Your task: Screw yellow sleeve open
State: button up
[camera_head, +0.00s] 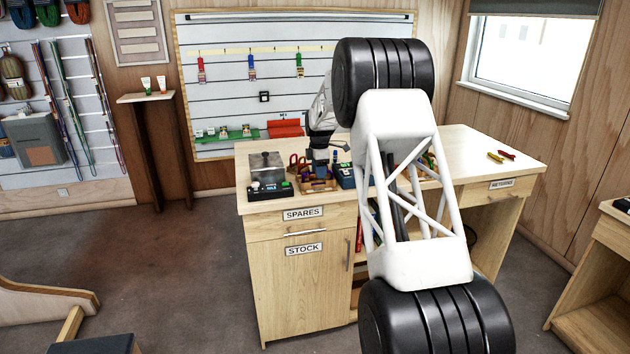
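My gripper (320,142) is small and far off, low over the left-middle of the workbench (450,140), by a wooden tray of small gear. Its fingers are too small and dark to show whether they are open or shut, or whether anything is between them. I cannot make out a yellow sleeve for certain. A small yellow item (495,157) lies on the right of the bench top, well away from my gripper, but I cannot tell what it is. My arm hides part of the bench middle.
A black device (270,190) with a grey block stands at the bench's left end. The wooden tray (318,185) and a blue box (346,176) stand near the gripper. A red item (506,154) lies at right. The bench top's right part is mostly clear. A slatted board (220,60) stands behind.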

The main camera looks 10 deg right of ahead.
jog(key=shift+f, duration=1.2)
jog(key=shift+w, duration=0.7)
jog(key=shift+r, duration=0.15)
jog(key=shift+a+r, duration=0.1)
jog(key=shift+r, duration=1.2)
jog(key=shift+s, duration=0.7)
dwell(0.4)
